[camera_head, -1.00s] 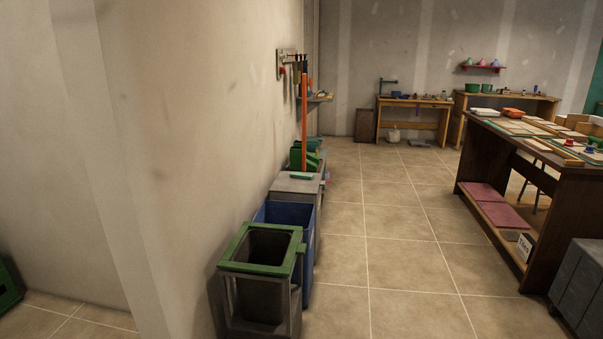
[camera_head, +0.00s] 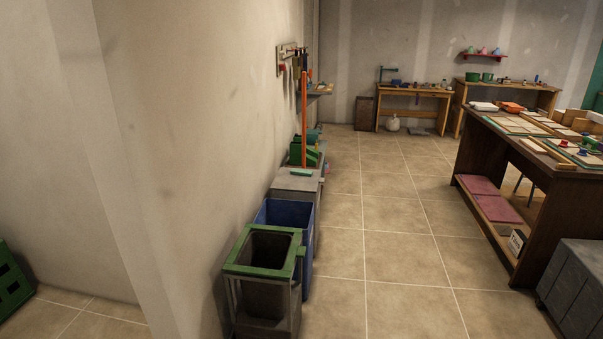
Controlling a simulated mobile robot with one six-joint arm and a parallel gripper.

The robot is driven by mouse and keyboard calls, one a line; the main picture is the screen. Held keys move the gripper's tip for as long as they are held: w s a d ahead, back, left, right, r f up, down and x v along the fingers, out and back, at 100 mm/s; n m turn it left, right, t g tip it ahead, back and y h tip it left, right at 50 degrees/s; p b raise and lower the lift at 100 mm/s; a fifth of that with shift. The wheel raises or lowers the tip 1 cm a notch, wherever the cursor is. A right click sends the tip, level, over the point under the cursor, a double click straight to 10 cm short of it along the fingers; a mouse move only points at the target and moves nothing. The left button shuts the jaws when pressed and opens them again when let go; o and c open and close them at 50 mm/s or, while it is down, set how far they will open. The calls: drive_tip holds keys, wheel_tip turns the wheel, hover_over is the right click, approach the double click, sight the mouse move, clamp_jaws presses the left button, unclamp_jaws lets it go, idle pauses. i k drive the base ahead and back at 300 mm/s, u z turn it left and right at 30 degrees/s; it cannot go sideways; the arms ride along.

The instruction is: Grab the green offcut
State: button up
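A small light green flat piece (camera_head: 300,173) lies on top of a grey box (camera_head: 293,184) along the left wall. It may be the green offcut, but it is too small to be sure. The orange pole (camera_head: 304,120) stands just behind it. My gripper is not in view.
A green-rimmed bin (camera_head: 237,270) and a blue bin (camera_head: 309,225) stand in front of the grey box. A long dark workbench (camera_head: 551,209) and a grey cabinet (camera_head: 583,290) stand at right. A green crate (camera_head: 10,280) is at far left. The tiled floor (camera_head: 400,250) between is clear.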

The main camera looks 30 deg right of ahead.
sight(304, 172)
drive_tip(key=z, duration=4.95)
drive_tip(key=i, duration=0.15)
drive_tip(key=u, duration=3)
drive_tip(key=i, duration=3.1)
drive_tip(key=z, duration=0.05)
